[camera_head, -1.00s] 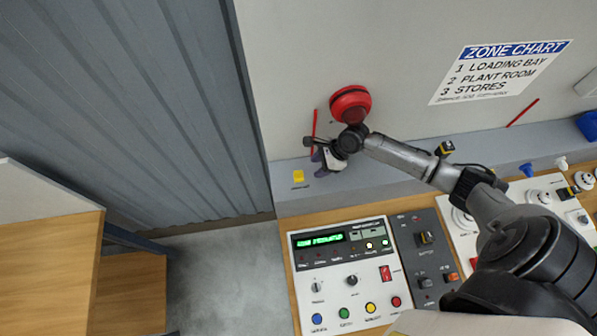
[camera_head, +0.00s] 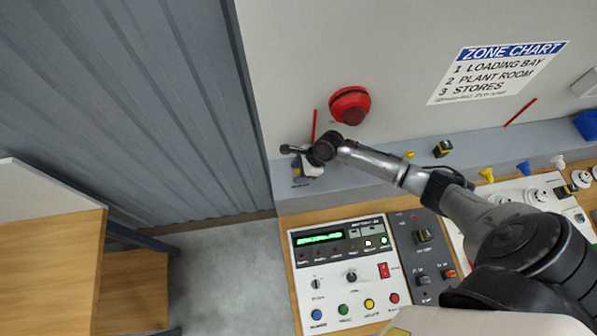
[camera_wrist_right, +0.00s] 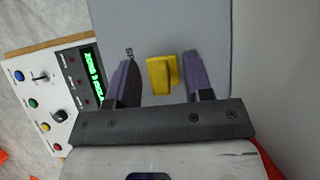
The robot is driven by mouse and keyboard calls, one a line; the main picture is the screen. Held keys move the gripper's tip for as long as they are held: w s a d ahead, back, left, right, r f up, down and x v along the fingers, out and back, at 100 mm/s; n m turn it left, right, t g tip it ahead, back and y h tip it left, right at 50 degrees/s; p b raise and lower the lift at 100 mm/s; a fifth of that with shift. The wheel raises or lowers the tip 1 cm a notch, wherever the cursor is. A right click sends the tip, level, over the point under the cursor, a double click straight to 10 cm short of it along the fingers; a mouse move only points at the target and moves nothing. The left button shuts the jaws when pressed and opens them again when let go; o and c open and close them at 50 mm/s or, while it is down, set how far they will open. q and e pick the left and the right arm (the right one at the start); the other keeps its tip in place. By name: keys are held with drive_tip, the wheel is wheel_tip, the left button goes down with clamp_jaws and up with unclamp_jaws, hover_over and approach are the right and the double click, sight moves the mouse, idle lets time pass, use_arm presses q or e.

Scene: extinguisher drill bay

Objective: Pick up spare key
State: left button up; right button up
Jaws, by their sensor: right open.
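The spare key seems to be the small yellow piece (camera_wrist_right: 161,76) on the grey ledge in the right wrist view. It shows between the two purple-grey fingers of my right gripper (camera_wrist_right: 159,72), with a gap on each side. The right gripper is open and holds nothing. In the head view my right gripper (camera_head: 307,169) is low over the left end of the ledge and mostly hides the yellow piece. How high the fingertips are above the ledge is hard to tell. My left gripper is not in view.
A red round sounder (camera_head: 349,104) sticks out from the wall just above my right wrist. A control panel (camera_head: 342,270) with buttons stands in front of the ledge (camera_head: 378,181). Several small cones and a black-yellow block (camera_head: 442,148) stand further right. A grey corrugated shutter (camera_head: 130,110) is at left.

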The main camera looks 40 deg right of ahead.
drive_tip(key=shift+c, duration=0.3)
clamp_jaws()
idle(0.4)
